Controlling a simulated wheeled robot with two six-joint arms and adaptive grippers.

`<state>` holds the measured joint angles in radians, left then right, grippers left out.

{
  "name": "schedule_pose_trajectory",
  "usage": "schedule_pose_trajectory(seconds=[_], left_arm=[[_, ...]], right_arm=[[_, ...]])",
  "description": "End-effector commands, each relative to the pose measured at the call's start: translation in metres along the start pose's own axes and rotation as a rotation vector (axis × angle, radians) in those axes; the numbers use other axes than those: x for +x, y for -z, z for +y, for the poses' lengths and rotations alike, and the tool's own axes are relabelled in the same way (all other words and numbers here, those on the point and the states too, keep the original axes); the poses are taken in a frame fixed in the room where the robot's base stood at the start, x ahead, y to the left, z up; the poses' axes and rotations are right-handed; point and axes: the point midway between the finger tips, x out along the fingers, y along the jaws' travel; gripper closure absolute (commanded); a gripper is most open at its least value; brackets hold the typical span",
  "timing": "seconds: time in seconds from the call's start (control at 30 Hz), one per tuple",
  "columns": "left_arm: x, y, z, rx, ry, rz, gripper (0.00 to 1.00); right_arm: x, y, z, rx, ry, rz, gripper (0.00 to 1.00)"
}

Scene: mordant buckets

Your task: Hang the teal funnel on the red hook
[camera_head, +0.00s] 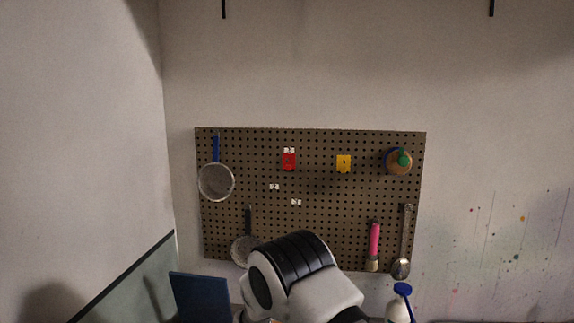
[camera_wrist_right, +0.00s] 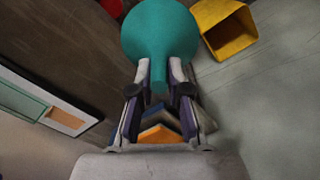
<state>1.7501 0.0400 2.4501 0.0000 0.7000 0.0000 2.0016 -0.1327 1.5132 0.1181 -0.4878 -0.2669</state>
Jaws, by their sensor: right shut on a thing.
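The red hook (camera_head: 289,161) is mounted on the upper middle of the brown pegboard (camera_head: 320,215) in the head view, with nothing visible hanging on it. The teal funnel (camera_wrist_right: 160,28) is at the top middle of the right wrist view, wide part away from the wrist and narrow spout toward it. My right gripper (camera_wrist_right: 158,72) is shut on the funnel's spout, a finger on each side. The head view shows a white and black arm link of mine below the board; it hides the gripper and funnel. My left gripper is in neither view.
A yellow hook (camera_head: 343,163) is right of the red one. A sieve (camera_head: 216,182), a pink-handled brush (camera_head: 374,245) and a ladle (camera_head: 402,262) hang on the board. A white bottle (camera_head: 398,308) stands below. A yellow open container (camera_wrist_right: 226,28) is close right of the funnel.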

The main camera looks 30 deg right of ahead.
Motion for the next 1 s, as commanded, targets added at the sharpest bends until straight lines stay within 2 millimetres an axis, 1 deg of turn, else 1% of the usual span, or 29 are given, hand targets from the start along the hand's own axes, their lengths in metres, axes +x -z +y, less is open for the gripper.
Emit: schedule_pose_trajectory(seconds=[0.27, 0.37, 0.47, 0.57, 0.6, 0.7, 0.73, 0.8, 0.87, 1.0], left_arm=[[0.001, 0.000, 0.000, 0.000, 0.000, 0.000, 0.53], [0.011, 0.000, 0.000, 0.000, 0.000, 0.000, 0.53], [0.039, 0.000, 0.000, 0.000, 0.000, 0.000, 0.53], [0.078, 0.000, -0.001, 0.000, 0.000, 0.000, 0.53], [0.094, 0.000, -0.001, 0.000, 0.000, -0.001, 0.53], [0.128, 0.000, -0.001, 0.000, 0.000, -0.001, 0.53], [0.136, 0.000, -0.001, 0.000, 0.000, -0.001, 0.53], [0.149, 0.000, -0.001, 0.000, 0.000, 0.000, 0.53], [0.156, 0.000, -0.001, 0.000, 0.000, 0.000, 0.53], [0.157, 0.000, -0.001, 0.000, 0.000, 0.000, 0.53]], right_arm=[[0.000, 0.000, 0.000, 0.000, 0.000, 0.000, 1.00], [0.008, -0.003, -0.001, 0.010, 0.000, -0.001, 1.00], [0.026, -0.011, -0.003, 0.044, 0.002, -0.002, 1.00], [0.050, -0.025, -0.006, 0.099, 0.003, 0.000, 1.00], [0.059, -0.031, -0.008, 0.125, 0.004, 0.000, 1.00], [0.076, -0.048, -0.011, 0.190, 0.003, 0.000, 1.00], [0.080, -0.053, -0.011, 0.207, 0.003, -0.001, 1.00], [0.086, -0.062, -0.013, 0.242, 0.001, 0.001, 1.00], [0.088, -0.068, -0.014, 0.264, 0.001, 0.001, 1.00], [0.086, -0.073, -0.015, 0.285, 0.000, 0.001, 1.00]])
